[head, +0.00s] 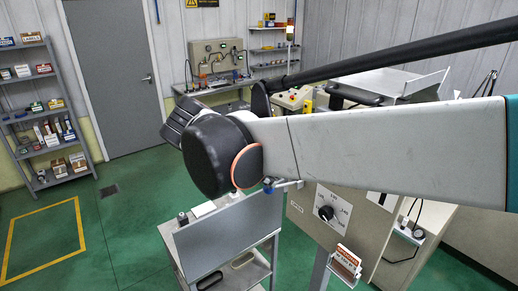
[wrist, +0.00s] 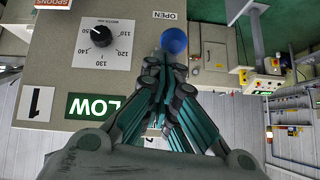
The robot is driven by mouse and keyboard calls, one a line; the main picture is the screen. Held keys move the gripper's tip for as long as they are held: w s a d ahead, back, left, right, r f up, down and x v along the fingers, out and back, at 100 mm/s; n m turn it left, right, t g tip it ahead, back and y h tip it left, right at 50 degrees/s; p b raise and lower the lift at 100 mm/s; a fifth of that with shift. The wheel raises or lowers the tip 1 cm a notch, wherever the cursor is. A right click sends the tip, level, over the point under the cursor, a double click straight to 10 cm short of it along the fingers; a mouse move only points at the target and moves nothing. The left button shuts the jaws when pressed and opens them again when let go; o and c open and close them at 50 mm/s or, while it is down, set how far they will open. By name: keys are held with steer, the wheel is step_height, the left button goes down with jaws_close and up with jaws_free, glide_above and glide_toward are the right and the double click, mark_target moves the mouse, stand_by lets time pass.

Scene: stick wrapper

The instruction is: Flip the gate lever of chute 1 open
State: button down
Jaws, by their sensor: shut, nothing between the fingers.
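The lever's round blue knob (wrist: 174,40) shows in the wrist view just beyond my fingertips, beside the OPEN label (wrist: 166,15). The grey panel (wrist: 60,60) carries a black "1" sign (wrist: 37,103) and a green LOW sign (wrist: 92,106). My gripper (wrist: 168,72) is shut and empty, its tips close to the knob; I cannot tell whether they touch. The lever's shaft is hidden behind the fingers. In the head view a small blue piece (head: 269,188) shows under my arm, which hides my gripper.
A dial (wrist: 101,36) sits on the panel beside the lever. In the head view a grey cart (head: 228,240) stands left of the panel box (head: 325,235). A shelf rack (head: 45,110) stands at the far left. Green floor between rack and cart is clear.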

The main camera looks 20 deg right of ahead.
steer(key=shift+w+a+f+b, duration=0.1)
steer(key=shift+a+f+b, duration=0.2)
steer(key=shift+a+f, duration=0.25)
steer(key=shift+w+a+f+b, duration=0.1)
steer(key=shift+a+f+b, duration=0.25)
steer(key=shift+f, duration=0.3)
